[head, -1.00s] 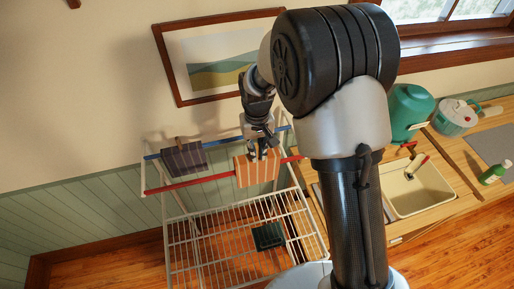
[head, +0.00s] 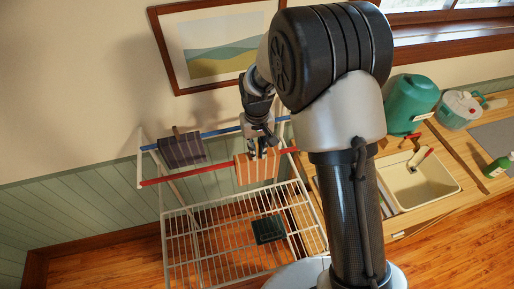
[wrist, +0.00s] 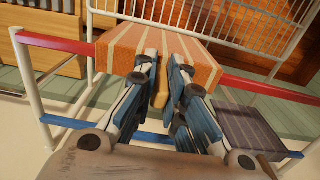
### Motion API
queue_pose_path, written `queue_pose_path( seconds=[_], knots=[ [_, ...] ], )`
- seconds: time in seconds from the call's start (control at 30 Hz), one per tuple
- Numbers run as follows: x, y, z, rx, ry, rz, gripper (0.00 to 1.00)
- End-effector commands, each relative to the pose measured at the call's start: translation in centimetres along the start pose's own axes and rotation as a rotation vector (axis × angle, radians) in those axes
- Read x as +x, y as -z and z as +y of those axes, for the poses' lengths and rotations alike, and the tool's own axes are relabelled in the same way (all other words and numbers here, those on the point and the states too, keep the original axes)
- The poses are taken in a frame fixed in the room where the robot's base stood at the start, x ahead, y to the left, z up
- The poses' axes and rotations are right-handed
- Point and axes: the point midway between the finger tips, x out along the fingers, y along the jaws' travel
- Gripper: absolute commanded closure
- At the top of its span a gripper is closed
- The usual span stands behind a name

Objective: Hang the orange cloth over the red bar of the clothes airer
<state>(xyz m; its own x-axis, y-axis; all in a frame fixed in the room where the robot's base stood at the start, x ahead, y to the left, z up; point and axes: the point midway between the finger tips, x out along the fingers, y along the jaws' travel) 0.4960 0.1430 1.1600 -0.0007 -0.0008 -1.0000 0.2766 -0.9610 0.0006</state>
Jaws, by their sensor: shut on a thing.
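The orange cloth (head: 257,169), with pale stripes, lies across the red bar (head: 205,170) of the clothes airer (head: 178,240), towards the bar's right end. In the wrist view the cloth (wrist: 193,58) covers the middle of the red bar (wrist: 268,90), which emerges on both sides of it. My gripper (head: 260,151) is above the bar, its fingers shut on a fold of the cloth. In the wrist view my gripper (wrist: 163,90) points at the cloth's top. The cloth's far side is hidden, so how evenly it hangs cannot be told.
A dark striped cloth (head: 182,149) hangs on the blue bar (head: 218,133) at the left. A dark green folded item (head: 268,230) is at the lower rack. At the right, a counter holds a sink (head: 415,188), a green container (head: 411,103) and a bottle (head: 497,167).

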Motion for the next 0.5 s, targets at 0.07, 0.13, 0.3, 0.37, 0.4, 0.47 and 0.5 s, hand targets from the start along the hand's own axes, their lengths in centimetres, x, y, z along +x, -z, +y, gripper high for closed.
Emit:
queue_pose_path(
  seconds=[0.07,0.13,0.3,0.37,0.4,0.47,0.5],
  knots=[
    [-0.01,0.01,0.0,0.0,0.0,0.0,1.0],
    [-0.02,0.01,0.0,0.0,0.0,0.0,0.84],
    [-0.02,0.01,0.0,0.0,0.0,0.0,0.73],
    [-0.02,0.01,0.0,0.0,0.0,0.0,0.69],
    [-0.01,0.01,0.0,0.0,0.0,0.0,0.66],
    [-0.01,0.0,0.0,0.0,0.0,0.0,0.65],
    [-0.01,0.0,0.0,0.0,0.0,0.0,0.65]
  ],
)
